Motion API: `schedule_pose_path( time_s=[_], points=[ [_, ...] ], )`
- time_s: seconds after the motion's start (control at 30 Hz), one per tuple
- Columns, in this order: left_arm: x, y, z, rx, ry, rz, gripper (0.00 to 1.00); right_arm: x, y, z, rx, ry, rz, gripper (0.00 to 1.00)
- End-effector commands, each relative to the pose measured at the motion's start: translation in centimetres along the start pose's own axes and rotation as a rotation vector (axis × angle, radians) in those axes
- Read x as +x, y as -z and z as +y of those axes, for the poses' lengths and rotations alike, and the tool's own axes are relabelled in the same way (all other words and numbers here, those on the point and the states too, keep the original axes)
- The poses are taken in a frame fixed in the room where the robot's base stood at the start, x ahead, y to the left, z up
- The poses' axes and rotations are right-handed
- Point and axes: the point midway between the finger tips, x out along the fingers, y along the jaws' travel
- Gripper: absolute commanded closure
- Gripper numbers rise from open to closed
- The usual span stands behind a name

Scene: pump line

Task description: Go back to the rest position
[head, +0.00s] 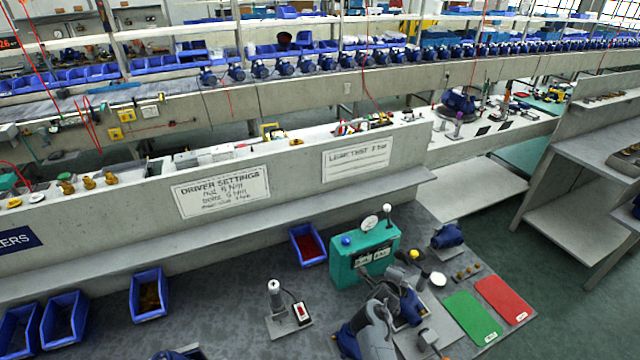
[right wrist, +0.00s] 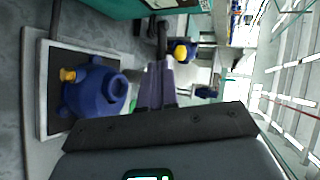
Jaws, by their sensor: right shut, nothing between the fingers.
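My right arm comes in from the bottom of the head view, over the workbench (head: 235,255). My right gripper (right wrist: 160,60) shows in the right wrist view with its dark fingers together and nothing between them. In that view, a blue pump (right wrist: 95,90) with a brass fitting sits on a light-edged plate (right wrist: 42,120) to the left of the fingers. A yellow knob (right wrist: 180,52) shows just right of the fingers; it also shows in the head view (head: 414,254). My left gripper is not in view.
A green tester box (head: 362,256) stands beyond my right arm, with another blue pump (head: 447,236) to its right. Green (head: 472,318) and red (head: 504,299) mats lie at right. A screwdriver stand (head: 277,308) and blue bins (head: 149,296) are at left. A concrete ledge (head: 100,250) runs behind.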

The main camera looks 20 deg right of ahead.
Motion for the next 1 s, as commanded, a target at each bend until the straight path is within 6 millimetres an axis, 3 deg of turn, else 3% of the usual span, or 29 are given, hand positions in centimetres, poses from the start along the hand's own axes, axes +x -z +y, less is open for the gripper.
schedule_pose_path(
  time_s=[0.23, 0.37, 0.47, 0.7, 1.0],
  points=[
    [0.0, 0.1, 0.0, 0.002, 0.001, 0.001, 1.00, -0.6, 2.8, 0.0, -0.245, -0.008, -0.092, 1.00],
    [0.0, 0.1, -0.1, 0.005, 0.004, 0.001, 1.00, -3.6, 4.0, 0.7, -0.567, -0.020, -0.233, 1.00],
    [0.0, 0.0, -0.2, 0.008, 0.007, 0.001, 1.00, -8.1, 4.2, 2.5, -0.889, -0.030, -0.385, 1.00],
    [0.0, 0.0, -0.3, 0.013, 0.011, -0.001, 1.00, -23.2, 6.1, 9.7, -1.657, -0.040, -0.802, 1.00],
    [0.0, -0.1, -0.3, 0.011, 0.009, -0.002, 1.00, -37.2, 11.8, 14.4, -2.220, -0.003, -1.199, 1.00]
  ],
)
